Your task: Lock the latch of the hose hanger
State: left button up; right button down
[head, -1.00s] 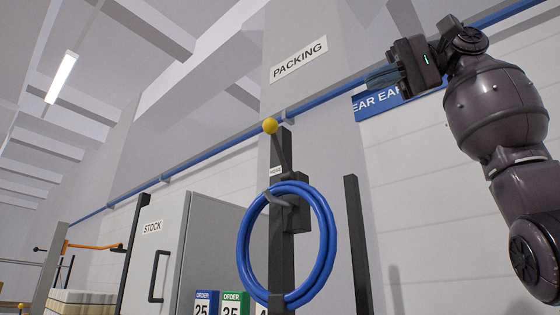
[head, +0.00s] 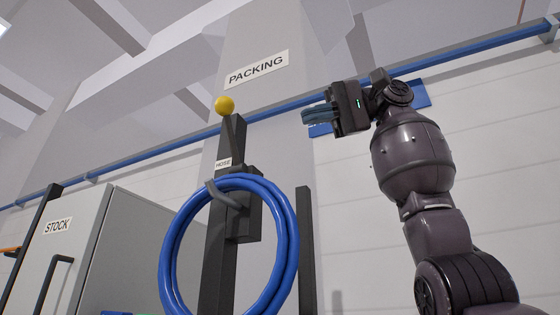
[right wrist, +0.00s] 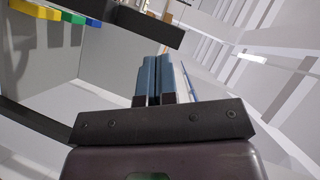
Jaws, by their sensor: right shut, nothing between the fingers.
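The hose hanger (head: 214,265) is a dark upright post with a small "HOSE" label, a dark block and a grey hook. A blue hose coil (head: 168,245) hangs on the hook. The latch lever rises from the hanger's upper part, leaning slightly left, with a yellow ball knob (head: 225,105) at its top. My right gripper (head: 306,116) is to the right of the knob at nearly the same picture height, apart from it. Its blue fingers are shut and empty, as the right wrist view (right wrist: 158,62) also shows. My left gripper is out of view.
A grey "STOCK" cabinet (head: 112,245) stands at the left. A second dark post (head: 305,250) stands just right of the coil. A blue rail (head: 470,52) runs along the wall behind. Between the knob and my right gripper the picture shows only wall, column and rail.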

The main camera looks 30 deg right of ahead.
aim_at(230, 134)
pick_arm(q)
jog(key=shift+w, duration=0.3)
pick_arm(e)
jog(key=s+f+x, duration=0.1)
jog(key=s+x, duration=0.1)
jog(key=x, duration=1)
jog(key=shift+s+a+f, duration=0.15)
jog(key=shift+a+f, duration=0.1)
jog(key=shift+a, duration=0.2)
